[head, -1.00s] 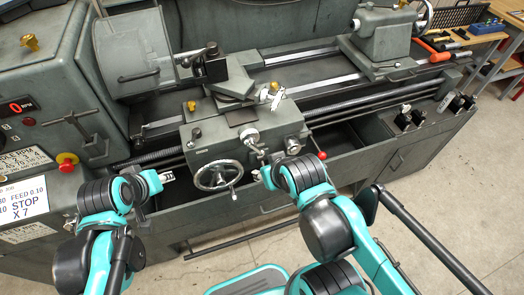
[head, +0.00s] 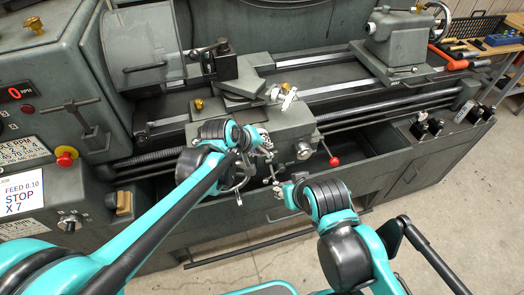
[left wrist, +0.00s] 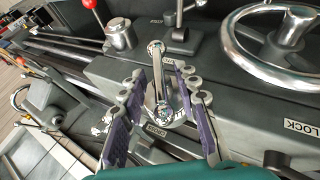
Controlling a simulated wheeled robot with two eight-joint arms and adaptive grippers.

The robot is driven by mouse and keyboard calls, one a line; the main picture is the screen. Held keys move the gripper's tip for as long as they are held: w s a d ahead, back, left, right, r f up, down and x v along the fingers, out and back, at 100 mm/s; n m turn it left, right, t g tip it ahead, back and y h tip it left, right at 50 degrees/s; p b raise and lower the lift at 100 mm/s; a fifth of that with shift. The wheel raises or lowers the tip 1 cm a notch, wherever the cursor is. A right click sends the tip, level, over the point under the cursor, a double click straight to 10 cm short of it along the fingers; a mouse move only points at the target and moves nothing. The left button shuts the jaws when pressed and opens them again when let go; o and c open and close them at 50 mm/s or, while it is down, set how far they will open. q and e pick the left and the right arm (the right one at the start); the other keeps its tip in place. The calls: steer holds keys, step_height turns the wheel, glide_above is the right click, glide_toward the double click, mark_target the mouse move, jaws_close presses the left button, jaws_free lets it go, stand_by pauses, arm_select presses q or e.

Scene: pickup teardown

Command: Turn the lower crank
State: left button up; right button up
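The lower crank (head: 269,157) is a silver arm with rounded ends on the front of the lathe carriage. The left wrist view shows it close up (left wrist: 159,80). My left gripper (left wrist: 162,82) is open, with its purple-padded fingers on either side of the crank arm; I cannot tell whether they touch it. In the head view my left gripper (head: 258,138) hides part of the crank's hub. My right gripper (head: 280,190) is low in front of the carriage, right of the crank; its fingers are too small to judge.
A silver handwheel (left wrist: 275,35) is beside the crank, partly behind my left wrist in the head view. A smaller upper crank (head: 288,99) sits above. A red-knobbed lever (head: 334,162) and a round silver knob (head: 304,150) stand to the right.

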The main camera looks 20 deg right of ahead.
arm_select(q)
steer(key=shift+w+d+f, duration=0.2)
steer(key=shift+w+f, duration=0.05)
steer(key=shift+f, duration=0.15)
jaws_close()
